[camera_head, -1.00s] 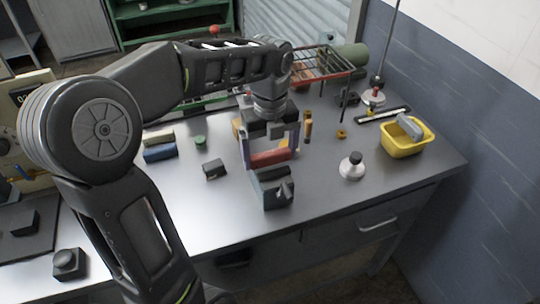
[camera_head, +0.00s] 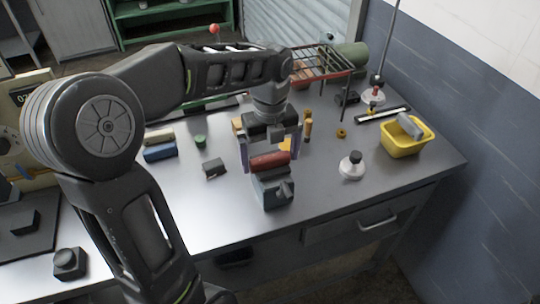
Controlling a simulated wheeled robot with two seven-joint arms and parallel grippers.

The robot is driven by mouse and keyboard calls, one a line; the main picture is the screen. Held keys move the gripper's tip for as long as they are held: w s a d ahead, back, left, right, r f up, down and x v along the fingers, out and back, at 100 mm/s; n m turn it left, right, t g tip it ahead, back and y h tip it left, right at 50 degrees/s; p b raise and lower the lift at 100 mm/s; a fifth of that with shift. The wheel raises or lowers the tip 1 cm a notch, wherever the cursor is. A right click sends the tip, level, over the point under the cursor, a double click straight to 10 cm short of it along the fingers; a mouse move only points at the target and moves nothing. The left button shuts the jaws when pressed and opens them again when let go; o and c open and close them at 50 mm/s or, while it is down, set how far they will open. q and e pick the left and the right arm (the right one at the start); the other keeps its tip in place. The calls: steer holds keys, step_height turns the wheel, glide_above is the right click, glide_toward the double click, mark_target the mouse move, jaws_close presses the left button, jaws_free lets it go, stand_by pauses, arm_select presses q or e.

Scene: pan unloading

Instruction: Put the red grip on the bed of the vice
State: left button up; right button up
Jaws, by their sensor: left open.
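The red grip (camera_head: 269,160) is a short dark-red bar. It lies at the top of the blue-grey vice (camera_head: 273,191), on the side away from me, and appears to rest on its bed. Contact underneath is hidden. My left gripper (camera_head: 270,156) points down over the grip and is open, with one finger to the left of the grip and the other to its right. The vice stands on the metal bench. My right gripper is not in view.
A yellow bin (camera_head: 406,138) with a grey item stands at the right. A white base with a black knob (camera_head: 351,166) is right of the vice. A small dark block (camera_head: 214,168) and a blue block (camera_head: 160,152) lie left. The bench front (camera_head: 235,220) is clear.

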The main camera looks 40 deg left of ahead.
mark_target(271, 157)
arm_select(q)
step_height(271, 157, up, 6)
steer(key=shift+f, duration=0.2)
step_height(271, 157, up, 6)
steer(key=p, duration=0.4)
steer(key=shift+r+p, duration=0.2)
steer(key=shift+p, duration=0.15)
